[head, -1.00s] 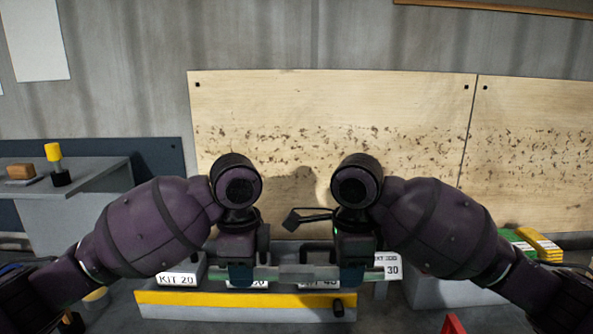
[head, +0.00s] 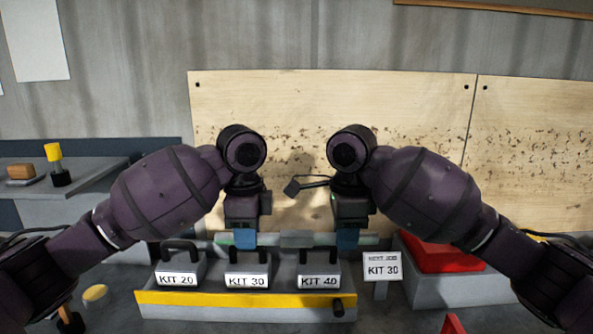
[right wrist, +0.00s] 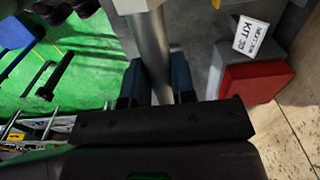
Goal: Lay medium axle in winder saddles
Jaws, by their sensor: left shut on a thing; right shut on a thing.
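The medium axle (head: 297,240) is a grey metal bar held roughly level across the middle of the head view, with a wider middle part. My left gripper (head: 243,238) is shut on its left part. My right gripper (head: 347,238) is shut on its right part. In the right wrist view the axle (right wrist: 152,45) is a smooth shaft between the blue fingers of my right gripper (right wrist: 155,82). In the head view the axle is above and behind the kit boxes. I cannot make out the winder saddles in either view.
Boxes KIT 20 (head: 177,280), KIT 30 (head: 247,281) and KIT 40 (head: 318,282) stand on a yellow-edged shelf (head: 240,300). A NEXT JOB KIT 30 sign (head: 382,268) and a red box (head: 435,258) are to the right. A wooden panel (head: 330,105) stands behind.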

